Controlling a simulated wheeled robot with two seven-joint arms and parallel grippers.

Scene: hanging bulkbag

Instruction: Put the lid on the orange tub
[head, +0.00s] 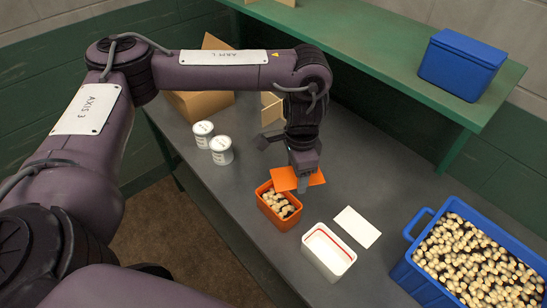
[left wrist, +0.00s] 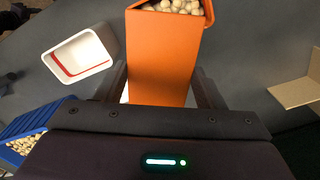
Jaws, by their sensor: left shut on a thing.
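The orange tub (head: 268,209) stands on the grey table, open at the top, with pale beige pieces in it. The flat orange lid (head: 316,179) is in my left gripper (head: 299,184), above the tub's far side. In the left wrist view the lid (left wrist: 163,60) lies between the two fingers (left wrist: 163,90), which are shut on it. There it hides most of the tub; part of the tub's rim (left wrist: 209,12) and some pieces show at the top edge. The gap between lid and tub is hard to judge. My right gripper is in neither view.
An open white tub (head: 328,264) and a white lid (head: 357,227) are right of the orange tub. A blue crate (head: 405,275) full of beige pieces is further right. Two white cans (head: 221,151) stand left; cardboard boxes (head: 205,104) behind. A blue box (head: 460,65) sits on the green shelf (head: 400,55).

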